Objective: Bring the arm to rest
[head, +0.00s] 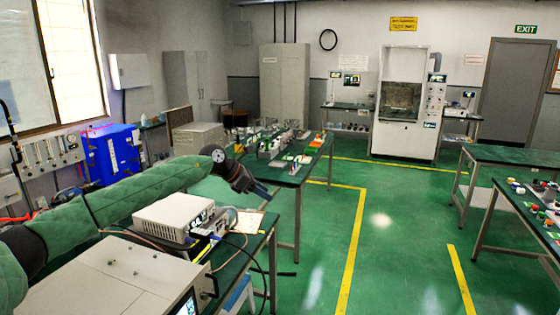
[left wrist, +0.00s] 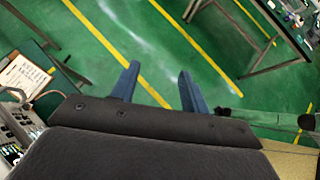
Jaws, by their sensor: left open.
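My left arm, in a green padded sleeve, reaches in from the left in the head view, above a bench with instruments. My left gripper (head: 262,191) is at its end, in the air near the bench's right edge. In the left wrist view its two blue fingers (left wrist: 160,92) are apart, with nothing between them and green floor beyond. My right gripper is in neither view.
A white instrument box (head: 172,216) and a larger cream box (head: 105,275) stand on the near bench, beneath my left arm. A clipboard (left wrist: 22,78) lies near the bench edge. Another bench (head: 285,176) with small items stands behind. The floor (head: 400,235) in the middle is clear.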

